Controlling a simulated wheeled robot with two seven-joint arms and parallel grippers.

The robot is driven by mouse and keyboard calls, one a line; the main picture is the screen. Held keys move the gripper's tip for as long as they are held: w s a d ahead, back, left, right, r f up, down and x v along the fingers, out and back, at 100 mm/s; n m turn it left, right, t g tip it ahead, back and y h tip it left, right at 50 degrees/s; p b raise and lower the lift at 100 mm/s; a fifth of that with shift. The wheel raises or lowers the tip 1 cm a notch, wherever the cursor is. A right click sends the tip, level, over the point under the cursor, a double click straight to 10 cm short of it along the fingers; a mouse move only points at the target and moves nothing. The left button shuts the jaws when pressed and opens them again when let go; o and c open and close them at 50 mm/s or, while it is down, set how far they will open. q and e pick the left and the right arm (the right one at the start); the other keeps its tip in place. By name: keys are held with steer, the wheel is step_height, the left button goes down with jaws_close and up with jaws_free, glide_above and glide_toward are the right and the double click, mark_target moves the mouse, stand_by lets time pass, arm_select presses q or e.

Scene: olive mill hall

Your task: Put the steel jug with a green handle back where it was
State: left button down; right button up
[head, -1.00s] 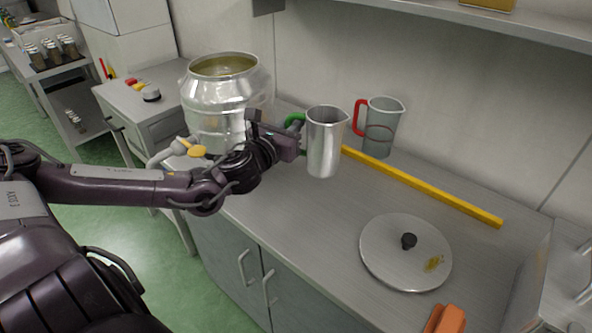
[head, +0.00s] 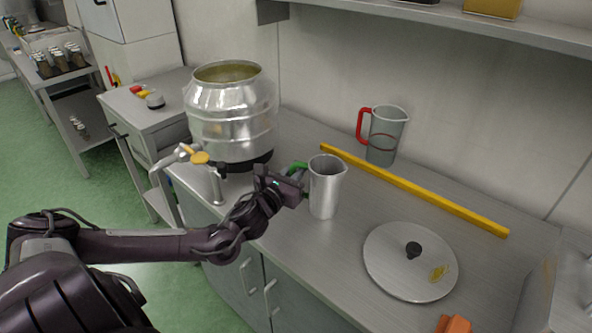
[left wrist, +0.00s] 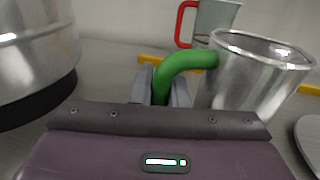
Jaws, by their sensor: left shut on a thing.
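The steel jug (head: 325,188) with a green handle is upright at the front part of the steel counter, right of the metal drum. Its base is at or just above the counter top; I cannot tell which. My left gripper (head: 299,183) is shut on its green handle (head: 298,166) from the left. In the left wrist view the green handle (left wrist: 182,66) runs between the fingers (left wrist: 162,92), and the jug's body (left wrist: 255,75) stands to the right. My right gripper is not in view.
A steel drum (head: 231,115) with a tap stands left of the jug. A yellow bar (head: 415,190) lies behind it, with a clear red-handled jug (head: 385,138) beyond. A round lid (head: 385,265) lies at the right, and an orange thing (head: 453,325) at the front edge.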

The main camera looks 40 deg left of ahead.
arm_select(q)
steer(key=shift+f, duration=0.15)
steer(key=c, duration=1.4)
jaws_free()
steer(key=shift+c, duration=0.2)
steer(key=shift+s, duration=0.15)
steer(key=s, duration=0.4)
steer(key=s+d, duration=0.1)
steer(key=s, duration=0.6)
steer(key=shift+s+d+p, duration=0.15)
steer(key=shift+s+p, duration=0.2)
